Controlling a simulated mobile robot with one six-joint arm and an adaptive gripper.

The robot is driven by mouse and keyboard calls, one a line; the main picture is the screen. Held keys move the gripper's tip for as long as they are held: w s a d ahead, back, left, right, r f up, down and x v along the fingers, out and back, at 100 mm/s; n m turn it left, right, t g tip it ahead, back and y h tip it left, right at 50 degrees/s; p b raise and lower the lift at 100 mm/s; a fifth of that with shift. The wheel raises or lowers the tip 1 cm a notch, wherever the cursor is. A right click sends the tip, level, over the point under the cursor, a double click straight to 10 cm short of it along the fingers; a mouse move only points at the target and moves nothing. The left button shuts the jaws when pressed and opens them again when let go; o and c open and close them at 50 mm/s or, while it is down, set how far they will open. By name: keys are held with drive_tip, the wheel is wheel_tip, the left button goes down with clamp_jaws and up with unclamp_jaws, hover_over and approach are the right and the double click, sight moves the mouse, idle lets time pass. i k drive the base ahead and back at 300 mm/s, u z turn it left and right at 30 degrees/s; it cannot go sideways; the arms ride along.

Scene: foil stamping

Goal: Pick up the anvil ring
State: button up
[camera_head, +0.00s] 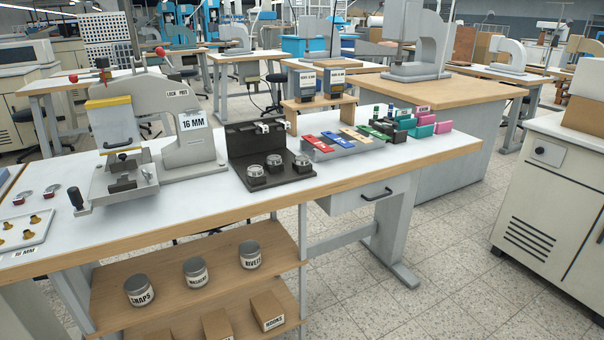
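No thing in view is marked as the anvil ring. Several small round silver metal pieces sit on a black stand (232,152) in the middle of the workbench; the front left one (256,174), the middle one (274,163) and the right one (301,162) look ring-like. I cannot tell which, if any, is the anvil ring. Two small red-and-silver round pieces, one (47,193) right of the other (22,198), lie at the bench's left. My gripper is not in view.
A grey press (180,100) labelled 16 MM stands left of the black stand. A rack of coloured foil pieces (345,143) lies to its right. A white tray (40,228) holds several brass pieces. Jars (195,272) stand on the lower shelf. The bench's front strip is clear.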

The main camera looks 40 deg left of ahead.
sight(301, 160)
drive_tip(key=k, duration=1.55)
drive_tip(key=u, duration=1.3)
drive_tip(key=i, duration=1.05)
drive_tip(key=z, duration=0.1)
